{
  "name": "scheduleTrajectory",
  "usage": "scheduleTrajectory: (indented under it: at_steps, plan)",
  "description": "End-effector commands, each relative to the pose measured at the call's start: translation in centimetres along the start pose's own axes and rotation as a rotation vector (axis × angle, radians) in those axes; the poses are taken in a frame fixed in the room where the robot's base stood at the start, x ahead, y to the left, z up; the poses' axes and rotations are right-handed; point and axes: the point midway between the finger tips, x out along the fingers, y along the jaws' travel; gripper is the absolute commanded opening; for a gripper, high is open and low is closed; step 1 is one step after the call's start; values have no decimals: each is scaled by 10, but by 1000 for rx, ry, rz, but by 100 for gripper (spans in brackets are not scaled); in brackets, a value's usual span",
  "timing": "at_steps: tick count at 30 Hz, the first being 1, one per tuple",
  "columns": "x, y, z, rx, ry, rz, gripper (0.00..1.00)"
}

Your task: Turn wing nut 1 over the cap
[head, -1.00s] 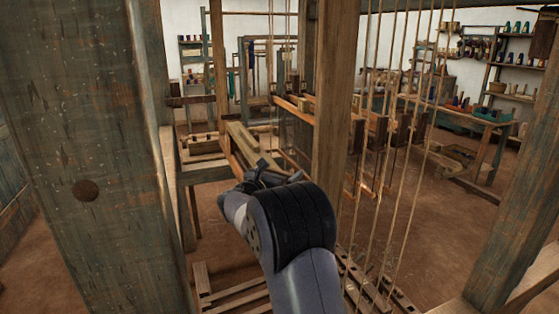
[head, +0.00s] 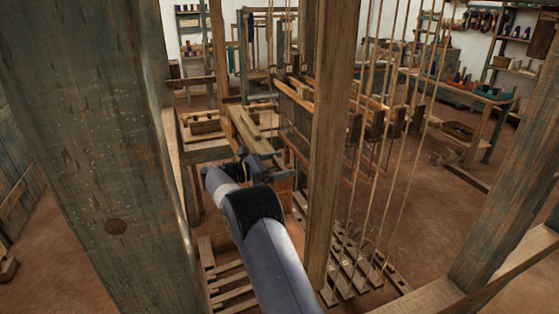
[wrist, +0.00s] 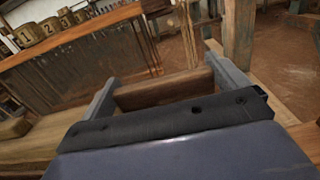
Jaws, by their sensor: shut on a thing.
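My gripper (head: 250,162) is at the near end of a pale wooden beam (head: 250,128) on the loom, in the head view. In the wrist view its two fingers (wrist: 161,66) stand wide apart on either side of a brown wooden bar (wrist: 165,88), and it is shut on this bar. I cannot tell whether the bar is the cap. I cannot make out wing nut 1 in either view. Several small wooden blocks with numbers stand on a beam at upper left in the wrist view, among them the block marked 1 (wrist: 28,36).
A thick blue-green post (head: 95,150) fills the left of the head view, and a wooden post (head: 333,140) stands just right of my arm. Several cords (head: 392,150) hang beyond it. Slatted treadles (head: 345,265) lie low. Open floor (head: 440,220) shows at right.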

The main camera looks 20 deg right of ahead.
Motion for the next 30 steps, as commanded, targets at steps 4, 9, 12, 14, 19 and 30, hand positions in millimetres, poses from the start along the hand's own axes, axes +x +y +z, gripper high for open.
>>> scheduleTrajectory:
  at_steps: [4,9,12,14,19,30]
  plan:
    - [0,0,1,2,-2,-19,72]
    - [0,0,1,2,-2,-24,72]
    - [0,0,1,2,-2,-24,72]
    - [0,0,1,3,-2,-24,72]
    - [0,0,1,3,-2,-24,99]
    - [-12,1,-1,2,-1,-20,100]
